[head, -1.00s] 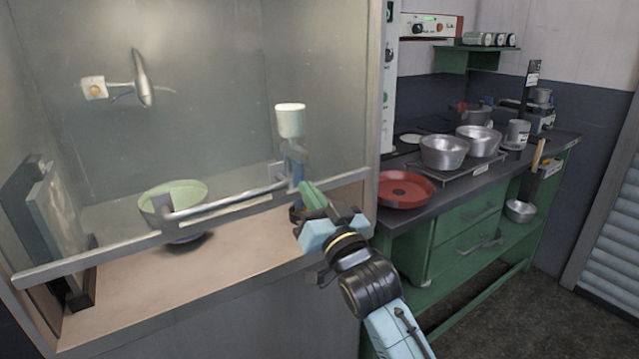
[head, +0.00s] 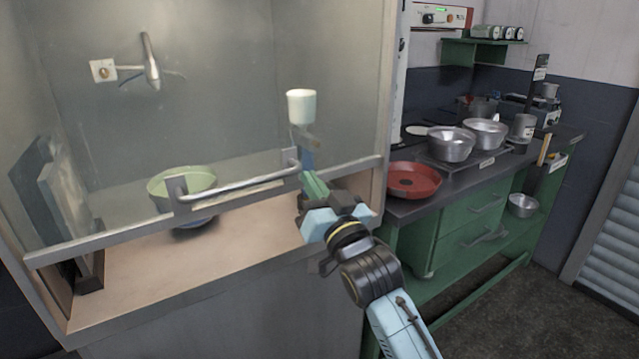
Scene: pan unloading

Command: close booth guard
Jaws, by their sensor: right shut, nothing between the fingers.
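The booth guard is a clear panel with a grey lower rail (head: 110,237) and a long bar handle (head: 235,188). The rail stands above the booth floor (head: 150,275), leaving an open gap below it. My right gripper (head: 311,180) is shut and empty at the right end of the handle, by the rail. I cannot tell whether it touches the handle. My left gripper is not in view.
In the booth are a pale green bowl (head: 190,178), a spray nozzle (head: 150,65) and a white cup (head: 302,105) on a blue-grey body. Right of the booth, a green bench (head: 470,222) holds a red pan (head: 413,180) and metal pots (head: 451,145).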

